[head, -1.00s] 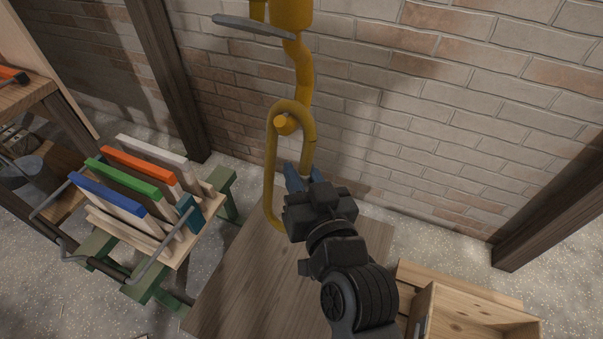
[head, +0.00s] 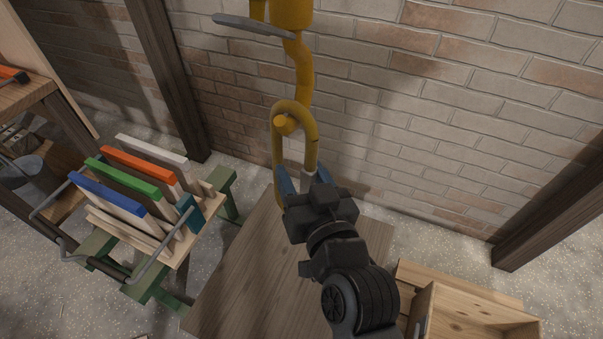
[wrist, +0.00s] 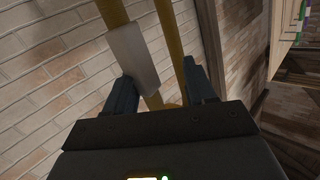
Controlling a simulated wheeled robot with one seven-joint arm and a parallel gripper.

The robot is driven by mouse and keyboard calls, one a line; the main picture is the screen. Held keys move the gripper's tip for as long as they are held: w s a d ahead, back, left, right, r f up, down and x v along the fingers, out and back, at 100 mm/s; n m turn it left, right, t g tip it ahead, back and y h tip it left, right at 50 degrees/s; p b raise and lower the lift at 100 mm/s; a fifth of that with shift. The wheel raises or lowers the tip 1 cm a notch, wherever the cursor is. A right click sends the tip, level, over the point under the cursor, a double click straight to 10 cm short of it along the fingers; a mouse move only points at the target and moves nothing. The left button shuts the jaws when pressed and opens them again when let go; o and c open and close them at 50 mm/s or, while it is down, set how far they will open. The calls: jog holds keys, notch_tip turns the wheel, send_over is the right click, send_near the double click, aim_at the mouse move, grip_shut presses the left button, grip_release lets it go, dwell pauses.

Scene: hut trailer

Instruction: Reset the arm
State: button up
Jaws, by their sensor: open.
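My gripper (head: 311,184) is in the middle of the head view, in front of a hanging yellow loop (head: 311,122). Its blue fingers are apart, and a grey sleeve (head: 308,181) on the loop shows between them. In the wrist view the grey sleeve (wrist: 132,57) sits on a yellow bar, with the open fingers (wrist: 160,88) on either side of the loop. I cannot tell whether either finger touches it. The loop hangs from a yellow hook (head: 302,62). Its lower end is partly hidden by my gripper.
A wooden tabletop (head: 240,275) lies below my arm. A wooden crate (head: 455,325) stands at the lower right. At left, a green-legged stand holds boards with coloured edges (head: 128,180). A brick wall (head: 450,120) is behind the loop.

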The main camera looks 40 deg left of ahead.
jog(key=v, duration=0.7)
jog(key=shift+s+d+b, duration=0.2)
jog(key=shift+d+b, duration=0.05)
jog(key=shift+b, duration=0.05)
jog(key=s+d+f+m+t+h, duration=0.2)
jog(key=d+f+h, duration=0.1)
jog(key=d, duration=0.9)
jog(key=s+d+f+m+t+h, duration=0.2)
jog(key=s+d+f+h, duration=0.1)
jog(key=d, duration=0.9)
jog(key=s+d+r+m+h, duration=0.2)
jog(key=s+d+h, duration=0.2)
jog(key=s, duration=0.5)
jog(key=s+d+r+m+t+h, duration=0.1)
jog(key=s+d+r+m+h, duration=0.2)
jog(key=s+d, duration=0.5)
jog(key=shift+s+d+r+h, duration=0.25)
jog(key=shift+s+h, duration=0.15)
jog(key=shift+s, duration=0.65)
